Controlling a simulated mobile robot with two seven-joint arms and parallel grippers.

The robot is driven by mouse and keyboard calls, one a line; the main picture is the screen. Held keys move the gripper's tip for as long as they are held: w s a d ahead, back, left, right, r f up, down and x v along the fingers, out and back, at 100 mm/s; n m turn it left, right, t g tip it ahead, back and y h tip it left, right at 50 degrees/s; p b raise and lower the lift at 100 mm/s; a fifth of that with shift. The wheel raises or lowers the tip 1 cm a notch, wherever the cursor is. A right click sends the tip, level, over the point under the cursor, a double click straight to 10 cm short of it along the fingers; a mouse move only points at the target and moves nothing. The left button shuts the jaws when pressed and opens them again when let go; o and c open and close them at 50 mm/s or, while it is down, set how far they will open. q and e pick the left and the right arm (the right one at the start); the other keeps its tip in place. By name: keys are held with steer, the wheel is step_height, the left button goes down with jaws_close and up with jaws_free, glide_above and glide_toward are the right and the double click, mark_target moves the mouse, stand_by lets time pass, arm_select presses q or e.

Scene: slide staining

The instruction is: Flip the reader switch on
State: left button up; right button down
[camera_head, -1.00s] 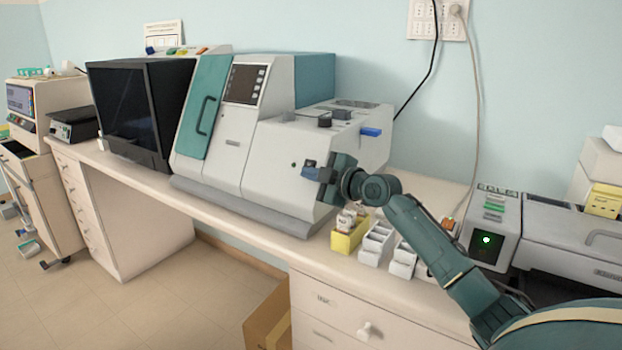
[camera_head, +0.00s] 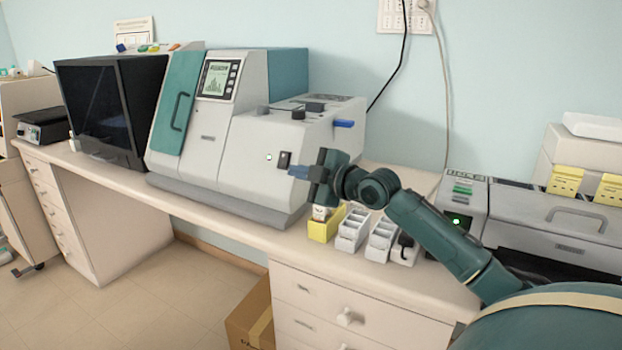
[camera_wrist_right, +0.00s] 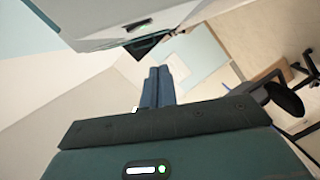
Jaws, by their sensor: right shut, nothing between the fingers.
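The reader (camera_head: 250,140) is the large white and teal machine on the bench. Its screen (camera_head: 216,80) is lit and shows a graph. Its black switch (camera_head: 284,160) is on the front face, beside a small lit white lamp (camera_head: 268,157). My right gripper (camera_head: 294,172) is shut and empty, just to the right of the switch and slightly below it, with a small gap that I cannot measure. In the right wrist view its blue fingers (camera_wrist_right: 157,86) are together, below a dark part on the machine's edge. My left gripper is not in view.
A black-fronted box (camera_head: 100,110) stands left of the reader. A yellow holder (camera_head: 322,228) and white racks (camera_head: 352,232) stand on the bench under my right arm. A grey device (camera_head: 550,220) with a green light is at the right.

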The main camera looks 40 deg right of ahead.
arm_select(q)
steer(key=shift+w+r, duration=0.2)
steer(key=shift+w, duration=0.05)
arm_select(e)
steer(key=v, duration=0.3)
steer(key=shift+s+a+r, duration=0.15)
steer(key=shift+s, duration=0.15)
